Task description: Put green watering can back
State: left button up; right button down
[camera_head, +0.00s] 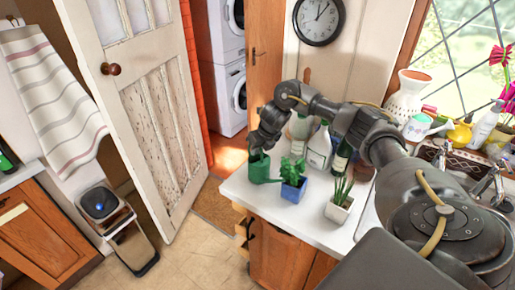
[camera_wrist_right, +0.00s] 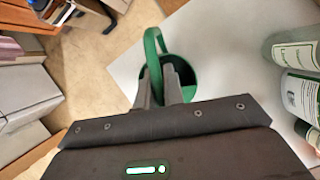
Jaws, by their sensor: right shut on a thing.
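The green watering can (camera_head: 260,170) is at the far left corner of the white counter (camera_head: 310,222), beside a blue pot with a leafy plant. My right gripper (camera_head: 262,148) reaches down to it from above. In the right wrist view the can (camera_wrist_right: 184,76) shows its round opening and its upright handle between the fingers of my right gripper (camera_wrist_right: 160,92), which is shut on it. I cannot tell whether the can's base touches the counter. My left gripper is in neither view.
Close to the can stand the blue pot (camera_head: 293,188), a white pot with a spiky plant (camera_head: 339,208) and several bottles, one a white bottle (camera_head: 319,148). Another watering can (camera_head: 417,127) stands by the window near a yellow pot (camera_head: 460,134). The counter's left edge is near the green can.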

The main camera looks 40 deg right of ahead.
aim_at(267, 164)
jog(key=shift+a+f, duration=0.1)
jog(key=c, duration=1.5)
grip_release()
jog(key=shift+r, duration=0.2)
jog(key=shift+s+r, duration=0.1)
jog(key=shift+r, duration=0.2)
jog(key=p+v, duration=0.1)
jog(key=v, duration=1)
jog(key=shift+r, duration=0.1)
